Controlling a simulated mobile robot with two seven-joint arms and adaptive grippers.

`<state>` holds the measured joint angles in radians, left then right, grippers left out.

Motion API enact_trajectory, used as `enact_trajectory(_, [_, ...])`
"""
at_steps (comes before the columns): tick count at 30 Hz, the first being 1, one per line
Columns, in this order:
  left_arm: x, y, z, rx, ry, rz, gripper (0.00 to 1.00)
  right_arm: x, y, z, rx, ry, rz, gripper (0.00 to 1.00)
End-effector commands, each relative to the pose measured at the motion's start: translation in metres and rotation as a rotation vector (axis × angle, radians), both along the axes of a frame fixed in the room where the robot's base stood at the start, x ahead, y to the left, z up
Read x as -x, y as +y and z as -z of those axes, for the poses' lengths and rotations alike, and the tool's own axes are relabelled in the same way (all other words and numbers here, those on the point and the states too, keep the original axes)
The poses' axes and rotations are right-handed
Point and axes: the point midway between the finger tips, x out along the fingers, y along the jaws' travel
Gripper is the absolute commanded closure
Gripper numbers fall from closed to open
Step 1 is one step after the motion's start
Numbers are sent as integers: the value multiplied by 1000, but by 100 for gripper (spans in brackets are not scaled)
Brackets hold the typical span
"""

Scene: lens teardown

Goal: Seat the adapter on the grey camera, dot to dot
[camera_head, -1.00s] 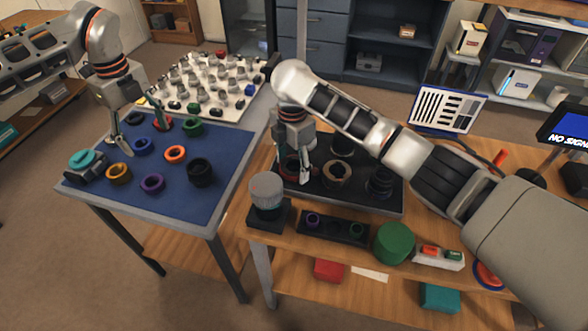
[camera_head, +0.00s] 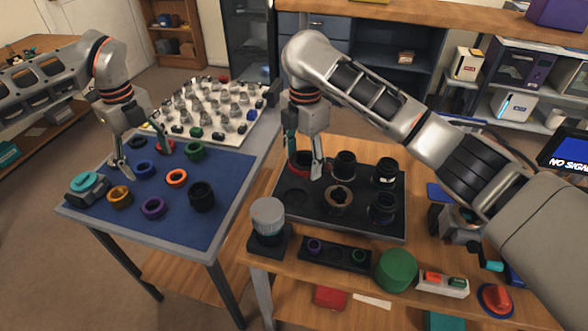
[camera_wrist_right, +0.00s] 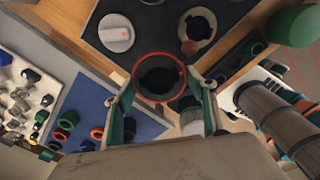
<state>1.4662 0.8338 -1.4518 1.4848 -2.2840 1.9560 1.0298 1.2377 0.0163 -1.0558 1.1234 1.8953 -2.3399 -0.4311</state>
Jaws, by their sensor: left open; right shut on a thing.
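My right gripper (camera_head: 303,166) is shut on a dark ring with a red rim (camera_wrist_right: 160,77), which looks like the adapter. It holds the ring over the left part of the black tray; the red rim also shows in the head view (camera_head: 299,157). No dot on it can be made out. A small grey body with a teal round top (camera_head: 88,184) sits at the left corner of the blue mat. A grey device (camera_head: 459,221) is partly behind my right arm. I cannot tell which is the grey camera. My left gripper (camera_head: 143,160) is open above the mat, fingers wide apart.
The black tray (camera_head: 310,224) holds several dark lenses and a tan-rimmed ring (camera_head: 336,199). A grey knurled cylinder (camera_head: 268,214) and a green drum (camera_head: 396,269) stand in front. Several coloured rings lie on the blue mat (camera_head: 225,178). A white board (camera_head: 252,128) of small parts is behind.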

Motion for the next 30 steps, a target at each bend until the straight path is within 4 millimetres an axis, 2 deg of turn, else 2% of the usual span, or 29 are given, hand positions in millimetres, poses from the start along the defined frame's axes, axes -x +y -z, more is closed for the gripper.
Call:
enact_trajectory(1, [0, 0, 0, 0, 0, 0, 33, -5, -19, -4, 3, -2, 19, 67])
enact_trajectory(6, [0, 0, 0, 0, 0, 0, 33, -11, -84, -20, 4, -5, 79, 67])
enact_trajectory(14, [0, 0, 0, 0, 0, 0, 33, 6, -179, -43, 3, -4, 164, 67])
enact_trajectory(20, [0, 0, 0, 0, 0, 0, 33, 35, -244, -59, 3, -3, 224, 67])
enact_trajectory(24, [0, 0, 0, 0, 0, 0, 33, 64, -285, -68, 4, -2, 265, 67])
enact_trajectory(30, [0, 0, 0, 0, 0, 0, 33, 107, -330, -78, 3, -1, 317, 67])
